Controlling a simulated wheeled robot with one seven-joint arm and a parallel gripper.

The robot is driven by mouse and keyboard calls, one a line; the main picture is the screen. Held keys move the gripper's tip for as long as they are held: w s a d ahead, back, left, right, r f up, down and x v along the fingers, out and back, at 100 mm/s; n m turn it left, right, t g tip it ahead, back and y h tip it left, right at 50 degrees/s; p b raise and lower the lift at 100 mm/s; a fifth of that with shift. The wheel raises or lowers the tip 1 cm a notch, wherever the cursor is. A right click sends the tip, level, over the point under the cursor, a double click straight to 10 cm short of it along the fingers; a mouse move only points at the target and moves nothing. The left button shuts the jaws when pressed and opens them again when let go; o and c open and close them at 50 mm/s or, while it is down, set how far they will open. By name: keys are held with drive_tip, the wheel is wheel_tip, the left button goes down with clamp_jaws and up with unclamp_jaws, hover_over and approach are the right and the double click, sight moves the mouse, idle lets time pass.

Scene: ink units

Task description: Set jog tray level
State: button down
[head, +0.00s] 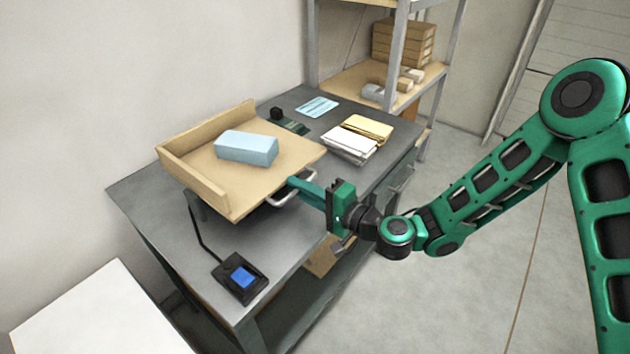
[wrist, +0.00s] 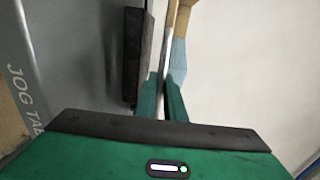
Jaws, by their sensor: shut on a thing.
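The jog tray (head: 205,180) is a light wooden board with raised walls along its back and left sides. It stands above the grey table, and its edges do not run quite parallel to the table's; I cannot tell exactly how far it tilts. A pale blue block (head: 247,149) lies on it, partly showing in the wrist view (wrist: 178,62). A metal handle (head: 283,200) sticks out from the tray's front edge. My gripper (head: 294,181) is shut on this handle; in the wrist view its green fingers (wrist: 160,98) close around the bar. The fingers hide part of the handle.
A black control box (head: 241,278) with a blue screen sits on the table (head: 190,237), cabled to the tray's base. White and yellow paper stacks (head: 352,140) and a light blue sheet (head: 318,107) lie behind. A shelf rack (head: 350,85) stands at the back. Floor at right is open.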

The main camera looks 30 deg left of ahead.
drive_tip(key=shift+d+f, duration=0.1)
drive_tip(key=shift+f, duration=0.25)
drive_tip(key=c, duration=1.8)
unclamp_jaws()
drive_tip(key=shift+c, duration=0.2)
drive_tip(key=shift+r, duration=0.1)
drive_tip(key=v, duration=1)
drive_tip(key=shift+d, duration=0.35)
